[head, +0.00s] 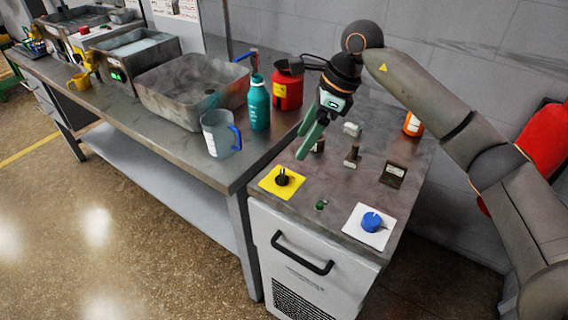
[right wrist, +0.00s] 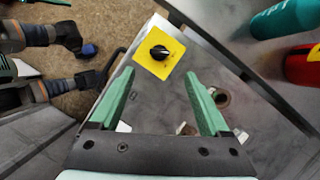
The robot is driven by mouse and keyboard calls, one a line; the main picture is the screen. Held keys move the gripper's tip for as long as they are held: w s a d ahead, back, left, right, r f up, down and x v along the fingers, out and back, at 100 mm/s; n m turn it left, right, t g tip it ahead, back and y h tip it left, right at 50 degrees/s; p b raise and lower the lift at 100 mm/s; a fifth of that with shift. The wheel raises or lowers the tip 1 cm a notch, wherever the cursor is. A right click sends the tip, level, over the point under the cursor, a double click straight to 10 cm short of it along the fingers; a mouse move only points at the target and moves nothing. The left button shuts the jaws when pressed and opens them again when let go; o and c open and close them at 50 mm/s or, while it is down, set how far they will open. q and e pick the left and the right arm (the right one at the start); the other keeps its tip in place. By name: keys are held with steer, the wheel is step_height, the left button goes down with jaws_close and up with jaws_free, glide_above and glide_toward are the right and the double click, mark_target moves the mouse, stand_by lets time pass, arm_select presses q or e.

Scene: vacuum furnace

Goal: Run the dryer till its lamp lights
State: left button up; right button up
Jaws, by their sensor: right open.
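The cabinet with a black handle (head: 302,254) stands at the right end of the bench. On its top are a black knob (head: 282,178) on a yellow plate, a blue knob (head: 371,222) on a white plate, and a small green round part (head: 321,205) between them; I cannot tell whether it is lit. My right gripper (head: 304,143) is open and empty, above the cabinet top. In the right wrist view the black knob (right wrist: 159,52) lies just beyond the open fingertips (right wrist: 158,74), apart from them. My left gripper is not clearly seen.
Small metal fittings (head: 352,157) and a dark block (head: 393,174) sit behind the knobs. A clear jug (head: 219,134), teal bottle (head: 258,103), red container (head: 287,88) and grey basin (head: 190,88) stand on the bench to the left. The cabinet's front corner is clear.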

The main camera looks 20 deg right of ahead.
mark_target(283, 173)
steer(key=x, duration=1)
steer(key=shift+a+f, duration=0.1)
steer(key=shift+a, duration=0.05)
jaws_close()
